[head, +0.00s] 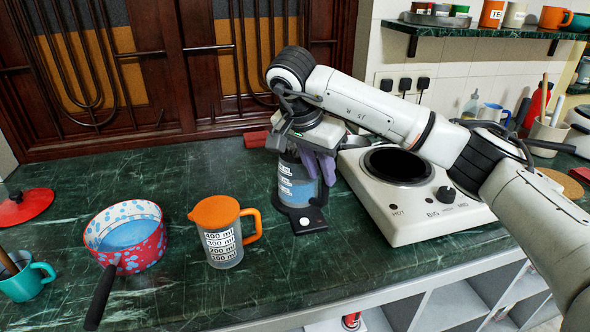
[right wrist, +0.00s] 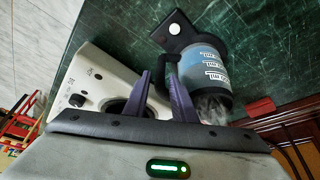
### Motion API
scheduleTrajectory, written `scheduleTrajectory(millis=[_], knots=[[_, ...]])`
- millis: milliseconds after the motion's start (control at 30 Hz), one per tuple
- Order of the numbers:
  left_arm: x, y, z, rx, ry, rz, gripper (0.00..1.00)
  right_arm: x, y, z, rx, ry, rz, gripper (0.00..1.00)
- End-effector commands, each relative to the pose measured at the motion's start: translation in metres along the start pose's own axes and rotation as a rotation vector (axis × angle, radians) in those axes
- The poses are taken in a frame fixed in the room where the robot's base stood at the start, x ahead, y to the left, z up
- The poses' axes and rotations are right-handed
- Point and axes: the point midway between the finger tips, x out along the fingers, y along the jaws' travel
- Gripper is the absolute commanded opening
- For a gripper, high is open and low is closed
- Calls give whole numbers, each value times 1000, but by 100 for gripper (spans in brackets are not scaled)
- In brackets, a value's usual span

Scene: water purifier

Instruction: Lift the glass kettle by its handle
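The glass kettle (head: 296,188) stands on its black base (head: 308,221) on the green counter, upright. It has bluish glass with white labels, and it also shows in the right wrist view (right wrist: 209,70). Its dark handle (right wrist: 165,73) is on the side toward the white stove. My right gripper (right wrist: 162,72) has two purple fingers standing apart, with the handle appearing between their tips; contact cannot be made out. In the head view the right gripper (head: 318,168) comes down over the kettle's right side and hides its top and handle. My left gripper is not in view.
The white stove unit (head: 425,213) stands close to the right of the kettle. An orange-lidded measuring jug (head: 222,232) and a red spotted pot (head: 128,240) are to the left. A teal mug (head: 22,282) is at far left. A dark wooden grille (head: 150,70) rises behind.

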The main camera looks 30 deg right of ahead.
Motion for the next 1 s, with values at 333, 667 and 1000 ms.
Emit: scheduleTrajectory(millis=[333,667,1000], knots=[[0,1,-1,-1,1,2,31,41,0,3,0,-4,1,24],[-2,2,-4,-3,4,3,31,85,-2,9,0,-5,1,24],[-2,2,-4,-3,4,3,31,90,-3,9,0,-4,-2,19]])
